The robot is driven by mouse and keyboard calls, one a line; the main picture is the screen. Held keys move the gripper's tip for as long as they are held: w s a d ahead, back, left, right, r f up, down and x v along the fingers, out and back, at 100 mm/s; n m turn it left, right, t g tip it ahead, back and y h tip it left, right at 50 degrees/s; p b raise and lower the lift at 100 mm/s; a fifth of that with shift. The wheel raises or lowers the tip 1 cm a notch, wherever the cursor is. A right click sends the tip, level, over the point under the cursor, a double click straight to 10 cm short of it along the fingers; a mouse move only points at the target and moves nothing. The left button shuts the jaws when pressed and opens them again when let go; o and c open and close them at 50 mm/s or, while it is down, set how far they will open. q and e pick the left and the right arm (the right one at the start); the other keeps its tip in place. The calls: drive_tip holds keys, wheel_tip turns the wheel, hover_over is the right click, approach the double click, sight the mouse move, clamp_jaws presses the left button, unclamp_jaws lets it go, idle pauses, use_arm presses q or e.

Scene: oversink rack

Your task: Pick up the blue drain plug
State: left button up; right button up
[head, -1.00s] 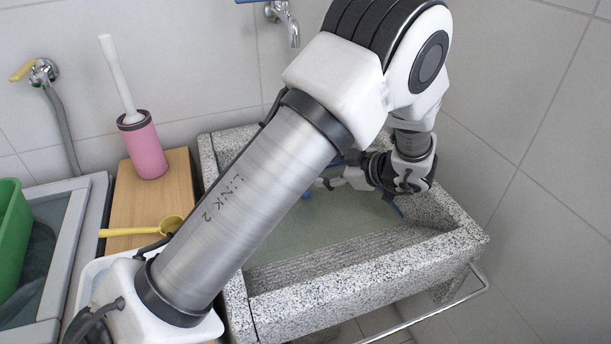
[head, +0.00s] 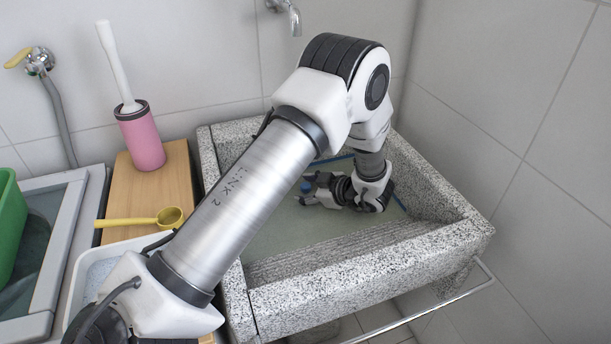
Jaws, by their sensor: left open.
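The blue drain plug (head: 306,187) is a small blue knob in the grey speckled stone sink (head: 262,295), low in the basin. My left gripper (head: 308,194) reaches down into the sink and points left, with its fingertips at the plug. It is open. The fingers partly cover the plug, and I cannot tell whether they touch it. My left arm hides part of the basin. My right gripper is not in view.
Blue edging (head: 333,159) shows inside the sink behind my arm. A wooden board (head: 182,180) at left carries a pink brush holder (head: 141,140) and a yellow ladle (head: 140,222). A green tub (head: 10,225) stands at far left. A tap (head: 292,18) hangs above the sink.

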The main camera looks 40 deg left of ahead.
use_arm(q)
drive_tip(key=shift+d+r, duration=0.1)
clamp_jaws()
drive_tip(key=shift+r, duration=0.1)
